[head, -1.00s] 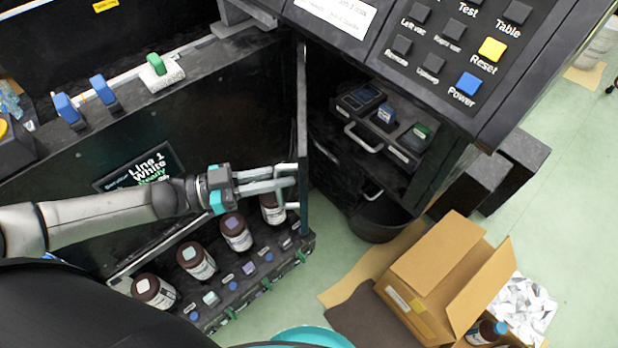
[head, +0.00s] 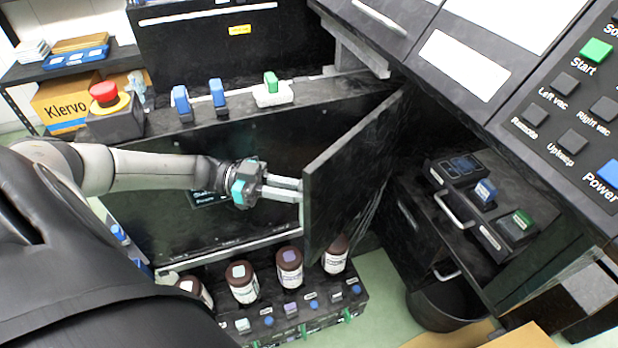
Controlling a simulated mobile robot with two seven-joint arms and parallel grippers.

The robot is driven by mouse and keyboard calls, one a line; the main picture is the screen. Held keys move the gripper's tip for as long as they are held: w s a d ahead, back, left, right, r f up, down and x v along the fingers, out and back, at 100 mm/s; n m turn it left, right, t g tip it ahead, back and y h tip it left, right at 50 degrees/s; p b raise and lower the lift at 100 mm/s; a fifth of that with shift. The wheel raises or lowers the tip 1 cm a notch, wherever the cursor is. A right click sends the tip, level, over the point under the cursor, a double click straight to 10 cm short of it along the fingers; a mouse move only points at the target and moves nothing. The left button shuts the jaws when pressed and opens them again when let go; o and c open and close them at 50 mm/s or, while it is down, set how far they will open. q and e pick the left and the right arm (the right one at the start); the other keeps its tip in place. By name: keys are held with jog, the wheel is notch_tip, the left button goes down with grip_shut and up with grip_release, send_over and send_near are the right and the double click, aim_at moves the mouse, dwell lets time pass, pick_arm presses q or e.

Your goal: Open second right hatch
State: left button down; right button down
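A black hatch panel (head: 352,172) stands swung out at an angle from the dark cabinet, with one broad face towards me. My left gripper (head: 286,188) comes in from the left and reaches the panel's near edge. Its fingertips and any handle are hidden behind the panel, so I cannot tell whether it is shut on anything. My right gripper is not in view. Several brown bottles (head: 289,266) with white labels stand in a row on a black rack (head: 318,312) below the hatch.
A control panel with a green Start button (head: 596,50) overhangs at the right. Below it is a black cabinet with a handle (head: 454,210) and a dark bin (head: 441,300). A red emergency button (head: 104,93) and blue switches (head: 218,97) line the ledge.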

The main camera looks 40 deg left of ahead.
pick_arm(q)
jog(key=shift+a, duration=0.15)
jog(key=c, duration=0.8)
grip_release()
jog(key=shift+w, duration=0.1)
jog(key=shift+c, duration=0.2)
jog(key=shift+r, duration=0.15)
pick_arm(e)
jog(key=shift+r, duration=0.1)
pick_arm(q)
jog(key=shift+r+p, duration=0.6)
jog(key=shift+r, duration=0.35)
notch_tip(320, 180, up, 4)
jog(key=shift+f+p, duration=0.2)
jog(key=shift+p, duration=0.55)
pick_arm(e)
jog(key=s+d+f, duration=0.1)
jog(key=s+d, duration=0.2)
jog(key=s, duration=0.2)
pick_arm(q)
notch_tip(320, 180, up, 14)
jog(key=p, duration=0.6)
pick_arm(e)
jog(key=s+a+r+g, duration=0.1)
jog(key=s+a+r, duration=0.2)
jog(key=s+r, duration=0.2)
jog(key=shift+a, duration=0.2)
